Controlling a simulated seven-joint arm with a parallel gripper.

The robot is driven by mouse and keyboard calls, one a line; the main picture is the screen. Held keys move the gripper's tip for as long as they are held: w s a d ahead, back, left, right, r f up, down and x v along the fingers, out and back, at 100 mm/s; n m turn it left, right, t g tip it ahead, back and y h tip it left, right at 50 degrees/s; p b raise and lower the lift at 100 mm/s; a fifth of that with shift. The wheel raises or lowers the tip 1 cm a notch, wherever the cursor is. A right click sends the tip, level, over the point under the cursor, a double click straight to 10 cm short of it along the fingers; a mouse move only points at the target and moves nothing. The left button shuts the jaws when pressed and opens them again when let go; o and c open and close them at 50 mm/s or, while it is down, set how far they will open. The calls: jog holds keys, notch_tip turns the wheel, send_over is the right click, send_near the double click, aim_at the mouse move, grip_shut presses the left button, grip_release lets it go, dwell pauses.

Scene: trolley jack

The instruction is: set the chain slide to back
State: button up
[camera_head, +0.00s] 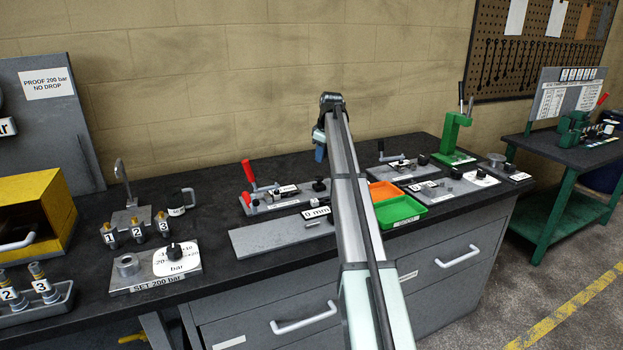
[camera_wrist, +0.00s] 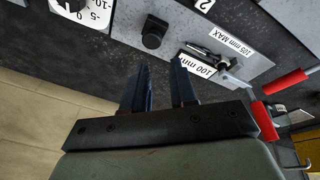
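No label I can read says chain, so I cannot tell which part is the chain slide. In the wrist view, a grey plate (camera_wrist: 235,32) carries a black knob (camera_wrist: 151,41), a small metal part (camera_wrist: 208,56) and labels reading "100 mm" and "105 mm MAX". My gripper (camera_wrist: 161,66) is open and empty, its two dark blue fingers apart. Its tips appear over the bench near this plate. In the head view my gripper (camera_head: 320,147) hangs above the back of the bench; my arm hides part of the fixtures behind it.
A red-handled clamp fixture (camera_head: 270,207) stands left of my arm, with a flat grey plate (camera_head: 262,240) in front. Orange (camera_head: 383,189) and green (camera_head: 402,211) trays, more knob fixtures and a green press (camera_head: 453,137) stand to the right. A dial (camera_wrist: 88,12) shows in the wrist view.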

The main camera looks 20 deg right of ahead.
jog(key=a+n+h, duration=0.1)
jog(key=a, duration=0.1)
jog(key=a+f+n+g+h, duration=0.1)
jog(key=a+n, duration=0.1)
jog(key=w+a+f+n+h, duration=0.1)
jog(key=a+n, duration=0.1)
jog(key=shift+w+f, duration=0.1)
jog(key=shift+f, duration=0.15)
jog(key=c, duration=0.4)
jog(key=a+n+h, duration=0.1)
jog(key=a+n, duration=0.1)
jog(key=a+n+h, duration=0.2)
jog(key=w+a+n+h, duration=0.1)
jog(key=a+n, duration=0.1)
jog(key=shift+a+n+g+h, duration=0.3)
jog(key=shift+g, duration=0.1)
grip_shut()
jog(key=shift+a+r+n+h, duration=0.15)
jog(key=shift+a+n+h, duration=0.15)
jog(key=shift+a+n, duration=0.25)
